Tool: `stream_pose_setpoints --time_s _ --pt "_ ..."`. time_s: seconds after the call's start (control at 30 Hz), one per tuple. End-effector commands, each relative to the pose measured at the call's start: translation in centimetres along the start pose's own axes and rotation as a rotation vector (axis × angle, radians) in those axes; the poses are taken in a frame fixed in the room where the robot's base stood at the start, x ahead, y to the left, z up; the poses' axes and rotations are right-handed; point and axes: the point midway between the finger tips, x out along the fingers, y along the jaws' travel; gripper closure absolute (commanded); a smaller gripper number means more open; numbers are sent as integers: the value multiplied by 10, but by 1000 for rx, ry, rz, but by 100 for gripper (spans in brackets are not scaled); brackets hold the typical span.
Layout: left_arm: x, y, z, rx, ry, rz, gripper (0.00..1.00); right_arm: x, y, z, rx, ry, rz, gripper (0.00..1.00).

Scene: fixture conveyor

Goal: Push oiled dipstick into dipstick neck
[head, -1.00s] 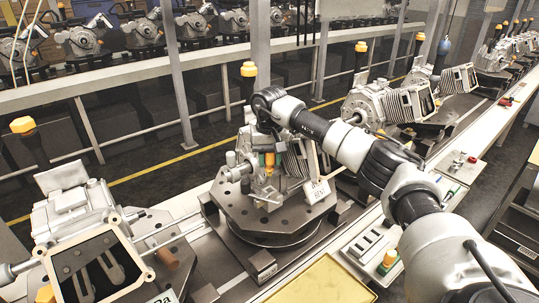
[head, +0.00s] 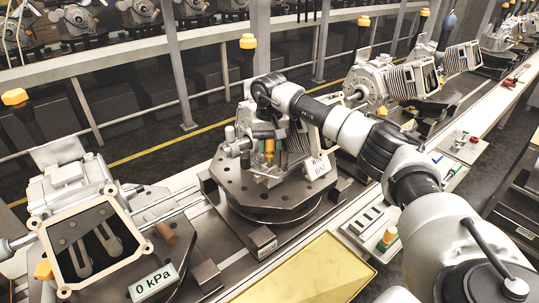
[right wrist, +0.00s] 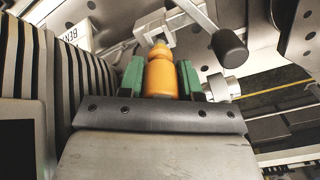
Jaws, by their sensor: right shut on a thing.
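An orange, bottle-shaped grip (right wrist: 162,82), which I take to be the top of the dipstick, sits between the green fingers of my right gripper (right wrist: 161,76). The fingers touch it on both sides, so the gripper is shut on it. In the head view the orange grip (head: 269,148) shows small beside the finned engine (head: 299,140) on the round turntable fixture (head: 226,186). My right arm reaches in above it. The dipstick's rod and the dipstick neck cannot be made out; how far the rod is in cannot be told. My left gripper is out of view.
A metal clamp with a black-knobbed lever (right wrist: 230,46) stands just beyond the grip. Dark engine fins (right wrist: 82,80) lie close on the left in the wrist view. A yellow tray (head: 310,275) lies in front.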

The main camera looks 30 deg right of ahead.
Motion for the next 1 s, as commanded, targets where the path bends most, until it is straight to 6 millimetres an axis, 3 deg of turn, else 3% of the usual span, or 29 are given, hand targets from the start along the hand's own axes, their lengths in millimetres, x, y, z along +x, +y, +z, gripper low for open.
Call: stream_pose_setpoints --time_s 1.0 --pt "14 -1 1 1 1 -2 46 23 0 0 0 0 0 100"
